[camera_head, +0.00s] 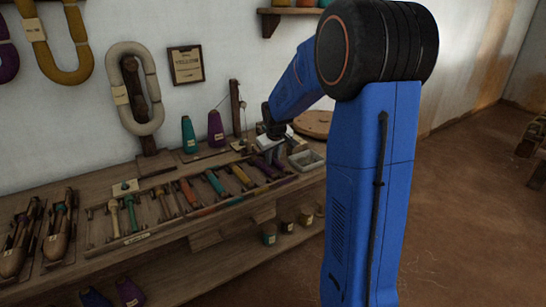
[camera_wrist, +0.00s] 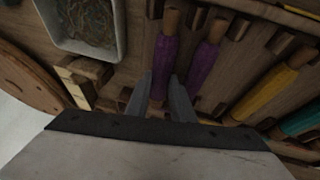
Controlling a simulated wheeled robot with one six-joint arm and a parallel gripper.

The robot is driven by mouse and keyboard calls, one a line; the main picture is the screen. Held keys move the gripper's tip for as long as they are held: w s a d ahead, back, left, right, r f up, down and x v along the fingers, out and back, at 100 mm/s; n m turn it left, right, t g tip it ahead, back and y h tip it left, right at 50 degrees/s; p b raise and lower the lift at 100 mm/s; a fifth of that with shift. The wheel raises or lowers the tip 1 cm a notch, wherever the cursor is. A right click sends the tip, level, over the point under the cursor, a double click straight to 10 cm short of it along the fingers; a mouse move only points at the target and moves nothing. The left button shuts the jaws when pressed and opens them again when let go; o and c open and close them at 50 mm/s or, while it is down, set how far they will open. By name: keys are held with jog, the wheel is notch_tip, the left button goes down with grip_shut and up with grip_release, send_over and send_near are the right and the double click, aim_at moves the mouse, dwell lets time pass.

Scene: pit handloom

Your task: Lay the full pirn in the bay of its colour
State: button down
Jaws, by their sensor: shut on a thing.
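My gripper (camera_wrist: 162,98) is shut on a purple pirn (camera_wrist: 166,52), with one finger on each side of it. The held pirn has a bare wooden end and lies low over or in the bay rack. I cannot tell whether it touches the wood. A second purple pirn (camera_wrist: 206,56) lies beside it, roughly parallel, to the right. A yellow pirn (camera_wrist: 268,92) and a teal pirn (camera_wrist: 304,120) lie further right. In the head view, my gripper (camera_head: 271,147) is over the right end of the rack, near a purple pirn (camera_head: 265,168). Yellow (camera_head: 241,175), teal (camera_head: 214,183) and orange (camera_head: 188,193) pirns lie left of it.
A grey tray (camera_wrist: 121,42) with tangled thread stands left of the held pirn. A round wooden disc (camera_wrist: 22,78) lies beyond it. Teal (camera_head: 188,136) and purple (camera_head: 215,130) cones stand behind the rack. Two thinner pirns (camera_head: 113,217) lie at the rack's left end.

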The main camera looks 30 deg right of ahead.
jog(key=c, duration=1.2)
grip_release()
jog(key=shift+o, duration=0.2)
jog(key=shift+r, duration=3.95)
